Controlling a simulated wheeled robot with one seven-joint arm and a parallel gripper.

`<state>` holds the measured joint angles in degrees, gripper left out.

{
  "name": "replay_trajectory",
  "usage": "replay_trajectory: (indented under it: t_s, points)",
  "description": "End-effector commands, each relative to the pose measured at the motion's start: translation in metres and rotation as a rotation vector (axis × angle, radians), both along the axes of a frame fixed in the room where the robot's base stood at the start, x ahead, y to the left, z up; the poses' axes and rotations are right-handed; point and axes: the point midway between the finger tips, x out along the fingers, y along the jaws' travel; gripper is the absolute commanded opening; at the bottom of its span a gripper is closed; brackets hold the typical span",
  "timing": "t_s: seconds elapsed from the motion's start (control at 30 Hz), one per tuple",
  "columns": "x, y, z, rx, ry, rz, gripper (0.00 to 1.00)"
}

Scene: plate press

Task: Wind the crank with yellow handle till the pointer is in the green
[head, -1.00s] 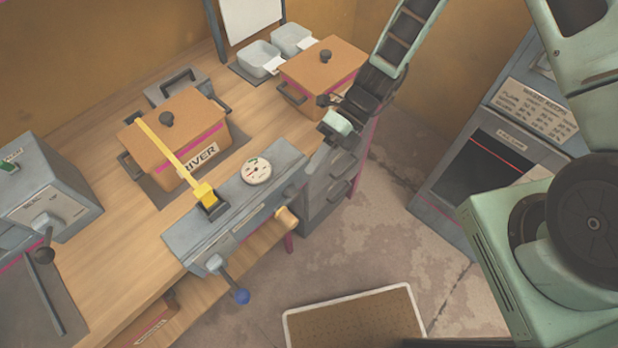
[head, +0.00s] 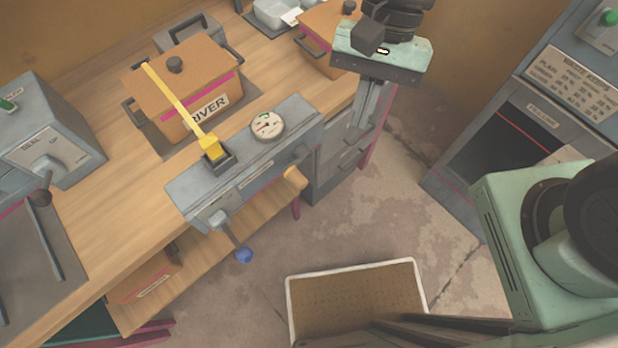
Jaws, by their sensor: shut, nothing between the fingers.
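A grey press-like housing (head: 245,165) stands at the front edge of the wooden bench. A pale yellow-orange crank handle (head: 295,177) sticks out low at the right end of its front face. A round white dial (head: 267,124) is on top; its pointer and coloured marks are too small to read surely. My gripper (head: 373,108) hangs from a mint-green hand to the right of the housing, in front of the grey drawer cabinet. It is shut and empty, apart from the yellow handle. Its fingertips are hard to make out against the cabinet.
A yellow lever (head: 180,105) slants up from the housing toward an orange box (head: 185,85). A crank with a blue knob (head: 243,255) hangs at the front left. A grey machine (head: 45,130) is at far left. A brown mat (head: 350,295) lies on open floor.

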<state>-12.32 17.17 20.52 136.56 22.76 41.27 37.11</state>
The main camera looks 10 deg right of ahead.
Motion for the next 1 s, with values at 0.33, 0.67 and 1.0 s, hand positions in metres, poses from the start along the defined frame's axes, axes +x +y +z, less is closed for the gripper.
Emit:
replay_trajectory:
  t_s: [0.33,0.67,1.0]
  points:
    - [-0.032,-0.015,-0.021,0.089,-0.185,0.629,0.00]
    - [-0.039,-0.016,-0.092,0.176,0.014,0.647,0.00]
    - [-0.021,0.001,-0.208,0.382,0.481,0.287,0.00]
